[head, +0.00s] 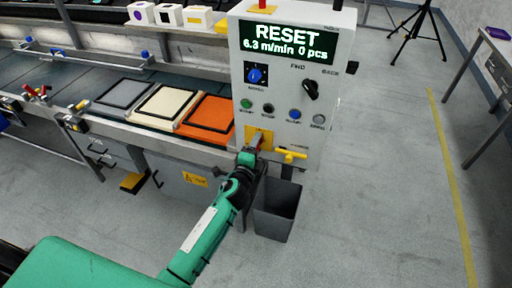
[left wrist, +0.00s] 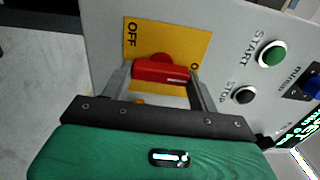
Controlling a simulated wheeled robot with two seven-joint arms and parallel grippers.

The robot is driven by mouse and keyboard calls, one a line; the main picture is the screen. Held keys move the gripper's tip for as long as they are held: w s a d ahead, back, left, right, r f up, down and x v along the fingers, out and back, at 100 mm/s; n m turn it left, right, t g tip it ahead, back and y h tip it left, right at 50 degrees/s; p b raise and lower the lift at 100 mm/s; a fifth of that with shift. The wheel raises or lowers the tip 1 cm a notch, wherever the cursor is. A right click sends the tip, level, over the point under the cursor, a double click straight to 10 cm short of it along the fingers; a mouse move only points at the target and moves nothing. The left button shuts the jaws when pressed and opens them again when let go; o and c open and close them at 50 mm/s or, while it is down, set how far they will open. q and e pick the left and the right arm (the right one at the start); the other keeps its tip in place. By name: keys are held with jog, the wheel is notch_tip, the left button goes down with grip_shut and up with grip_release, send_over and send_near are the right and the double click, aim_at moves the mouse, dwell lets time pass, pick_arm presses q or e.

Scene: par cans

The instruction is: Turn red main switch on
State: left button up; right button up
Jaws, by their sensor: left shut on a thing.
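The red main switch (left wrist: 160,71) sits on a yellow plate (left wrist: 180,48) on the light grey control cabinet (head: 294,88). OFF is printed at the plate's upper left in the left wrist view; a partly hidden label starting with O is at its lower right. The switch's red handle lies roughly level across that view. My left gripper (left wrist: 161,82) has one finger at each end of the handle and is shut on it. In the head view my left gripper (head: 254,150) reaches the plate from below and covers most of the switch. My right gripper is not in view.
The cabinet display (head: 287,40) reads RESET, 6.3 m/min, 0 pcs. A green START button (left wrist: 271,54) and a black STOP button (left wrist: 244,95) sit near the plate. A yellow handle (head: 291,155) juts out at its right. A grey bin (head: 276,218) stands below.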

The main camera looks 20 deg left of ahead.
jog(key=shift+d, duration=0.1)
pick_arm(q)
jog(key=o, duration=1)
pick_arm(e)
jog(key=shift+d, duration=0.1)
pick_arm(q)
jog(key=s+b, duration=0.1)
jog(key=s, duration=0.6)
jog(key=s+b, duration=0.1)
jog(key=s, duration=0.5)
jog(key=shift+s+a, duration=0.2)
jog(key=shift+s, duration=0.2)
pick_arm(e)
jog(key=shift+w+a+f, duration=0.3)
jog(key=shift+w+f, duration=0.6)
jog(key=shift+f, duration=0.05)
pick_arm(q)
jog(key=shift+f, duration=0.15)
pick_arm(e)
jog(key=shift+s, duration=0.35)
